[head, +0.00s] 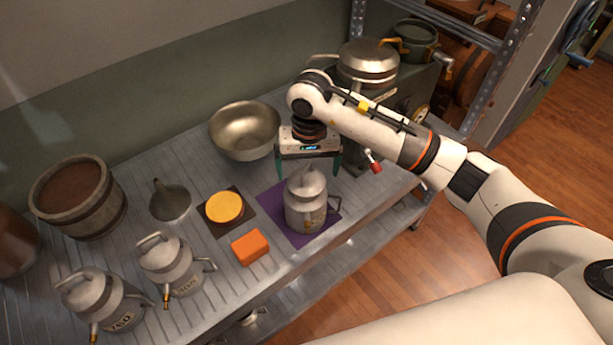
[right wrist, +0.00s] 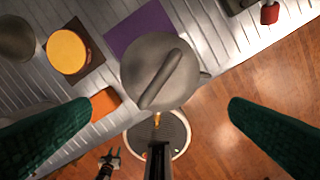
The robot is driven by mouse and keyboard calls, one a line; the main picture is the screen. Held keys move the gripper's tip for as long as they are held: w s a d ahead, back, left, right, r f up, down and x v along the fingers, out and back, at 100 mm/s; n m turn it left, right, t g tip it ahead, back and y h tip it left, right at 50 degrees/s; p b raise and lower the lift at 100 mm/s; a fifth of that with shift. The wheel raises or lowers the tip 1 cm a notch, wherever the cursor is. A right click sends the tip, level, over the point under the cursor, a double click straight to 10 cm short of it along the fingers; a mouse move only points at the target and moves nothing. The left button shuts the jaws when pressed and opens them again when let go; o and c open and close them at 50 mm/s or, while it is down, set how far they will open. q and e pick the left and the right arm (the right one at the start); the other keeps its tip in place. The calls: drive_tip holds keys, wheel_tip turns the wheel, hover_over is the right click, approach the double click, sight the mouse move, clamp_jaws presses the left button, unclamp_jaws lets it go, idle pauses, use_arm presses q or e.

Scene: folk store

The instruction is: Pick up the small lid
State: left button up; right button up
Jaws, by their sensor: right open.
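The small lid (head: 307,183) is a grey metal cap with a bar handle, sitting on a grey metal canister (head: 306,212). The canister stands upright on a purple mat (head: 275,200) near the shelf's front edge. In the right wrist view the lid (right wrist: 150,62) shows from above, with its handle slanting across it. My right gripper (head: 308,168) is open and empty, pointing down just above the lid, with its green fingers spread wide. In the right wrist view the lid lies ahead of and between the fingertips (right wrist: 160,108). A small dark pronged shape low in that view may be my left gripper (right wrist: 109,160).
An orange block (head: 250,247) and a yellow disc (head: 224,207) on a dark mat lie left of the canister. A metal bowl (head: 245,130) and a funnel (head: 170,202) stand behind. Two similar canisters (head: 172,264) (head: 102,300) stand at left. A lidded pot (head: 368,65) stands behind my right arm.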

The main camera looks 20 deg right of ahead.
sight(307, 184)
drive_tip(key=shift+f, duration=0.4)
wheel_tip(307, 184, down, 4)
drive_tip(key=shift+r+p, duration=0.2)
drive_tip(key=shift+p, duration=0.85)
drive_tip(key=shift+w+f, duration=0.1)
drive_tip(key=shift+f, duration=0.35)
drive_tip(key=c, duration=1)
drive_tip(key=shift+r, duration=0.1)
